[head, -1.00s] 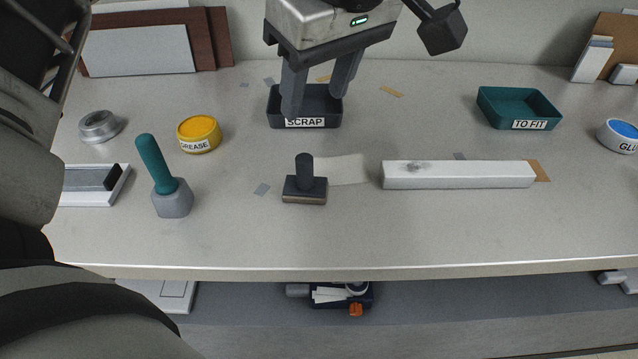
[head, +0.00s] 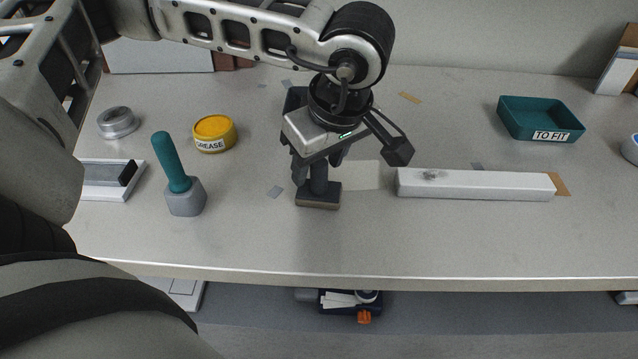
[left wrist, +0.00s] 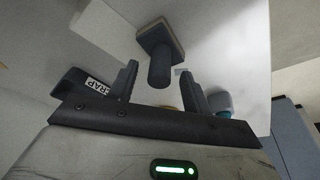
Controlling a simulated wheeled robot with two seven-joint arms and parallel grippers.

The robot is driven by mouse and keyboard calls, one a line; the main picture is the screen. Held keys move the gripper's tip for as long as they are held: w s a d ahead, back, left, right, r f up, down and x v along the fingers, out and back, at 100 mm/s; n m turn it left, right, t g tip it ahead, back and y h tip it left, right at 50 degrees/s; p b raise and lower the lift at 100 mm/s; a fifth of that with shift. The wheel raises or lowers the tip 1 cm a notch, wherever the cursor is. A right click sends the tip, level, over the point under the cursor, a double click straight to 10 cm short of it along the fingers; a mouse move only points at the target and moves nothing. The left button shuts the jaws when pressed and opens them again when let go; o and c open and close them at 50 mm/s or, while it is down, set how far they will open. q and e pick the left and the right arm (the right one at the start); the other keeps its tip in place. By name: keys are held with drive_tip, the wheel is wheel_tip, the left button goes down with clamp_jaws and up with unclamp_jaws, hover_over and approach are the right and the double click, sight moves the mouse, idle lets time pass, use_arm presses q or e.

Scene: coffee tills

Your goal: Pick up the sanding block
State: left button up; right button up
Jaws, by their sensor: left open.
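The sanding block (head: 318,200) is a dark block with an upright round handle and a tan underside layer. It stands on the bench, left of the long white bar. My left gripper (head: 316,174) is right above it, open, with a finger on either side of the handle. In the left wrist view the block (left wrist: 152,42) lies ahead, and the end of its handle (left wrist: 160,72) shows between the open fingers with a gap on each side. The gripper hides part of the handle in the head view. My right gripper is not in view.
A teal-handled tool (head: 178,180) and a yellow grease tin (head: 213,143) stand to the left. The white bar (head: 475,184) lies to the right. The SCRAP tray (head: 293,100) is mostly hidden behind my gripper; the TO FIT tray (head: 540,125) is farther right. The front bench is clear.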

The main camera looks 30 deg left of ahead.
use_arm(q)
drive_tip(key=shift+x, duration=1.25)
clamp_jaws()
drive_tip(key=shift+r, duration=0.5)
wheel_tip(320, 180, up, 2)
drive_tip(key=shift+r, duration=0.2)
drive_tip(key=s+d+r+b, duration=0.1)
drive_tip(key=s+d+r, duration=0.5)
drive_tip(key=d+r, duration=0.3)
drive_tip(key=d, duration=0.3)
drive_tip(key=shift+d+r, duration=0.3)
drive_tip(key=shift+r, duration=0.05)
drive_tip(key=shift+s, duration=0.1)
